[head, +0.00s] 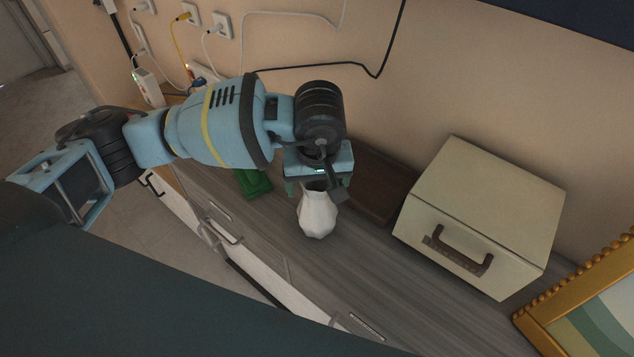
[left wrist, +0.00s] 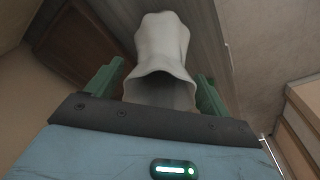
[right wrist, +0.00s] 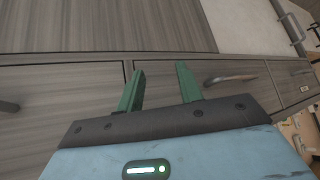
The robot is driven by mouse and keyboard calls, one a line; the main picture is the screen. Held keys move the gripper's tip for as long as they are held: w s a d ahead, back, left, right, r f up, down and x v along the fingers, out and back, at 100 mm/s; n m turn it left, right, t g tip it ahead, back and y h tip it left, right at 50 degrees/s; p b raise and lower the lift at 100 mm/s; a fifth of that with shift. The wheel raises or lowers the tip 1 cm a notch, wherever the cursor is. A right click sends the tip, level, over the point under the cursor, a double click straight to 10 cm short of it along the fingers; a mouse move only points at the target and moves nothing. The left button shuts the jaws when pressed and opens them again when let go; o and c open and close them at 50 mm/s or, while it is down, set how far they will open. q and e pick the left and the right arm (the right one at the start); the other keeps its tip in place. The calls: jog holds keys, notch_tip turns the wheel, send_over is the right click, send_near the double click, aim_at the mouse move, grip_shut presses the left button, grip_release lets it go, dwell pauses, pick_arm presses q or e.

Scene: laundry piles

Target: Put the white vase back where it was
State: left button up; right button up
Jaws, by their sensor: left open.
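The white vase (head: 318,212) stands upright on the grey wood cabinet top, below my left gripper (head: 318,186). In the left wrist view the vase (left wrist: 162,52) shows its open mouth towards the palm, between the two green fingers. My left gripper (left wrist: 160,82) is open, with a gap between each finger and the vase. My right gripper (right wrist: 158,85) is open and empty in the right wrist view, in front of the cabinet's drawer fronts. It does not show in the head view.
A cream box with a brown handle (head: 480,215) stands right of the vase. A dark brown box (head: 372,185) lies behind it, and a green object (head: 253,182) to its left. A gold picture frame (head: 580,300) is at the right. Cables and plugs line the wall.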

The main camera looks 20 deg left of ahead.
pick_arm(q)
jog(key=r, duration=0.4)
jog(key=s+r, duration=0.1)
jog(key=r, duration=0.7)
jog(key=shift+s+d, duration=0.3)
jog(key=shift+d, duration=0.1)
